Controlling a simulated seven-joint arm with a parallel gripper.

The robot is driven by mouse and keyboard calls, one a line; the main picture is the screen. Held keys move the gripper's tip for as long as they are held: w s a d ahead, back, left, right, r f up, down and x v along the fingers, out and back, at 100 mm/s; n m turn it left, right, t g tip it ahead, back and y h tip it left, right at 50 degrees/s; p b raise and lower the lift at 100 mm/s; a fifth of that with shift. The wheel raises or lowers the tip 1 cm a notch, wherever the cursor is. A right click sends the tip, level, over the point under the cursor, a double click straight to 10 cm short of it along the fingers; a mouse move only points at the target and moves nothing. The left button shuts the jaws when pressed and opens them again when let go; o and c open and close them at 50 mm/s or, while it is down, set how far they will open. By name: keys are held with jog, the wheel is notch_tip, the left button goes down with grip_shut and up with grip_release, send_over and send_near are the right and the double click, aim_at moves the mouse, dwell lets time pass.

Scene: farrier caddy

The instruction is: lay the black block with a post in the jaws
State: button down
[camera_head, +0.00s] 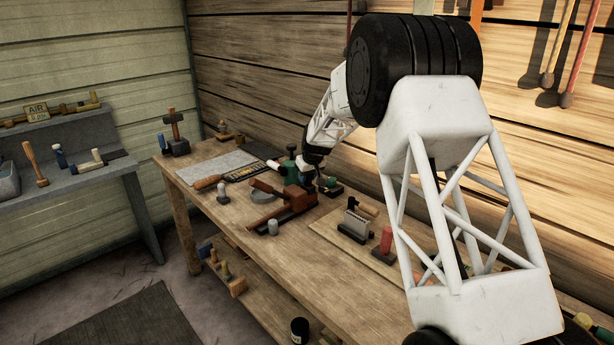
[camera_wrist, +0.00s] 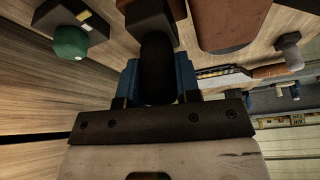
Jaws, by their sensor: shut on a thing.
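My gripper (camera_head: 308,168) is over the bench, just behind and right of the reddish-brown vise (camera_head: 290,203). In the wrist view, my gripper's blue fingers (camera_wrist: 158,85) are shut on a dark round post (camera_wrist: 157,65), with a dark block (camera_wrist: 150,22) at its far end. This looks like the black block with a post. In the head view it is hard to make out against my gripper and the vise. A reddish-brown part, probably of the vise (camera_wrist: 228,25), shows right of the held block in the wrist view. I cannot tell whether the two touch.
A black piece with a green knob (camera_wrist: 72,42) lies close by. A wooden-handled tool (camera_head: 209,182), a grey cylinder (camera_head: 272,227) and a small grey-headed piece (camera_head: 223,194) are around the vise. A red cylinder (camera_head: 386,240) stands on a board at right. The bench's front strip is mostly clear.

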aim_at(312, 188)
jog(key=shift+f, duration=0.3)
jog(key=c, duration=0.7)
grip_release()
jog(key=shift+c, duration=0.2)
jog(key=v, duration=0.8)
jog(key=shift+d+r, duration=0.1)
jog(key=shift+v, duration=2.05)
